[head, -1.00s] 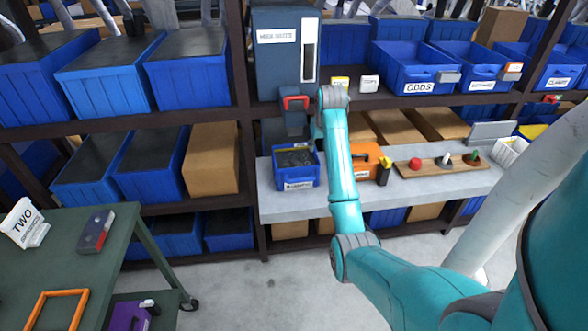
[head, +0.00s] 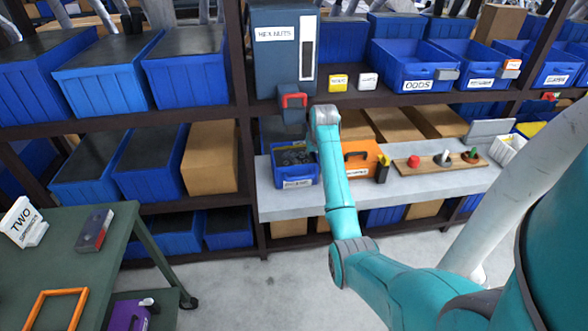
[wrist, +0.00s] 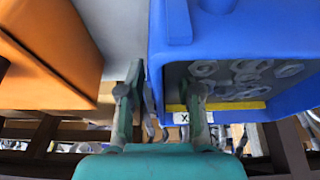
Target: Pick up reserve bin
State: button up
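A small blue bin (head: 296,182) holding grey nuts stands on the grey bench under the hex nuts dispenser; it is the likely reserve bin, though its label is too small to read. In the wrist view the blue bin (wrist: 235,25) fills the upper right, with nuts inside and a yellow strip along one edge. My gripper (wrist: 160,98) is open there, its fingers apart. One finger is over the bin's nut-filled side and the other is outside its side wall. I cannot tell whether they touch it. In the head view my arm hides the gripper.
An orange case (head: 362,158) stands close on the bin's right. The hex nuts dispenser (head: 284,65) is above and behind. A wooden board (head: 430,163) with coloured knobs lies farther right. A green table (head: 75,240) is at left; floor between is clear.

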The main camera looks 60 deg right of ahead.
jog(key=shift+f, duration=0.2)
dwell(0.5)
jog(key=shift+c, duration=0.2)
grip_shut()
